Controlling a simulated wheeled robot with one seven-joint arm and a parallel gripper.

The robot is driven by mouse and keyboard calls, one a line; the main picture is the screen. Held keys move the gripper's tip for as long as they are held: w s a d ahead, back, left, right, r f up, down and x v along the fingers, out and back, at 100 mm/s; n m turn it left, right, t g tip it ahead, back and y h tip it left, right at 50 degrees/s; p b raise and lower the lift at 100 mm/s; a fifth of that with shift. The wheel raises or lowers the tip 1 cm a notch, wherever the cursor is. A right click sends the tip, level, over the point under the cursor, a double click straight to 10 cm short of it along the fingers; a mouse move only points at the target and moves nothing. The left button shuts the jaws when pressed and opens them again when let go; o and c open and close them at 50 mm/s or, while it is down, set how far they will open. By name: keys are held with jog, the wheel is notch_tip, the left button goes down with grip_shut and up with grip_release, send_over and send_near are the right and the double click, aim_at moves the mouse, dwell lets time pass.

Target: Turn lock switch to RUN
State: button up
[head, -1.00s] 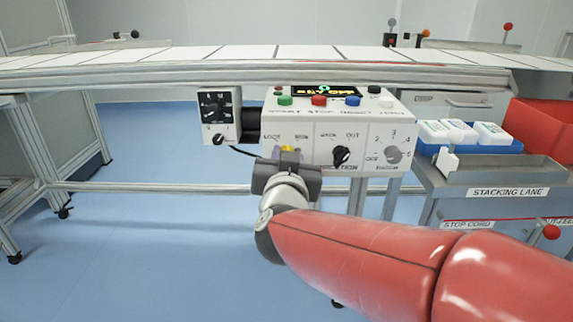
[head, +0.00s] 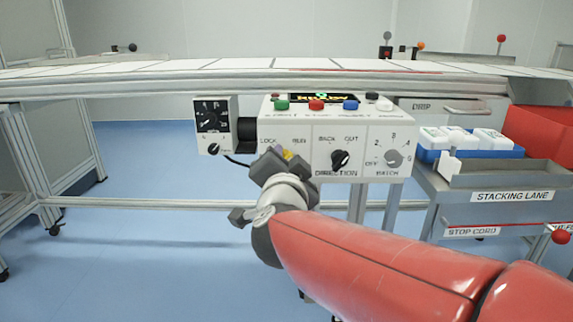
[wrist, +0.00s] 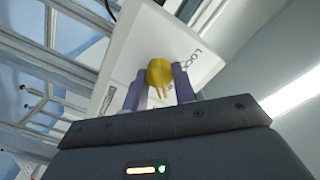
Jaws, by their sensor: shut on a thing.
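The yellow lock switch (head: 288,154) is on the left of the white control panel's front (head: 300,132), below the LOCK and RUN labels. In the wrist view the yellow knob (wrist: 159,71) sits between the two purple-grey fingers of my gripper (wrist: 160,88). My gripper (head: 286,157) is shut on the knob and rolled clockwise in the head view. The panel looks strongly tilted in the wrist view. The gripper hides most of the switch in the head view, so I cannot read its exact pointer position.
A black DIRECTION knob (head: 340,160) and a grey BATCH dial (head: 393,158) are to the right. Coloured buttons and a lit display (head: 323,97) are on top. A small dial box (head: 213,125) is left. The conveyor (head: 150,90) runs above; the stacking lane tray (head: 515,178) stands right.

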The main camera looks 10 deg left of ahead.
jog(key=shift+f, duration=0.1)
dwell(0.3)
jog(key=o, duration=1)
jog(key=shift+c, duration=0.2)
jog(key=p+v, duration=0.1)
jog(key=v, duration=0.7)
jog(key=shift+a, duration=0.1)
